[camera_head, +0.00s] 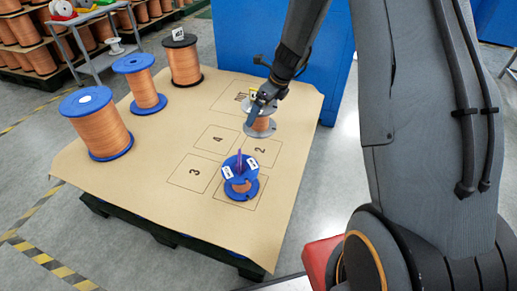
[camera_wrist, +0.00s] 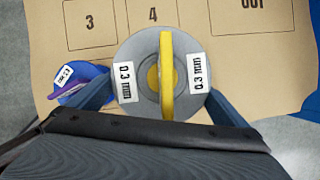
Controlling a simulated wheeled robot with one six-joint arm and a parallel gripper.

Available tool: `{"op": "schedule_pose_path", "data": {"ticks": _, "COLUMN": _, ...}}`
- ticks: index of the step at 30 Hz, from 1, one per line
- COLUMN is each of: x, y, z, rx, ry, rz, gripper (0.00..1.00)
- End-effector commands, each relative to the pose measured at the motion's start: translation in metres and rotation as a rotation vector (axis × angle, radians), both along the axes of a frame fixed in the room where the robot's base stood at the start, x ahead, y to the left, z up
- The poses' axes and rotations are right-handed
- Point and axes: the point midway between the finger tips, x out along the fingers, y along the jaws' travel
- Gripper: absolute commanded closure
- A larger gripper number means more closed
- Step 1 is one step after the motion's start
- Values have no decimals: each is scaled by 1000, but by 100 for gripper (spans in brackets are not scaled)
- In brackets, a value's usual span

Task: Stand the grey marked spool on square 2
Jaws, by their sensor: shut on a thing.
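The grey spool (camera_head: 261,126) has copper wire and grey flanges and is upright in my gripper (camera_head: 259,108).
A small blue spool (camera_head: 240,182) with a purple handle stands on the near square, close to square 2. Squares 3 (camera_head: 193,173) and 4 (camera_head: 217,139) are empty. Two large blue spools (camera_head: 101,130) (camera_head: 147,88) and a black one (camera_head: 184,62) stand on the table's left side.

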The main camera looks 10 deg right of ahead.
Motion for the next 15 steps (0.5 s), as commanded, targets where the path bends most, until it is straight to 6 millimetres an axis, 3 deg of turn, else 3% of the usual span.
{"op": "schedule_pose_path", "data": {"ticks": 15, "x": 0, "y": -10, "z": -46, "rx": 1, "ry": 1, "rz": -13, "gripper": 45}}
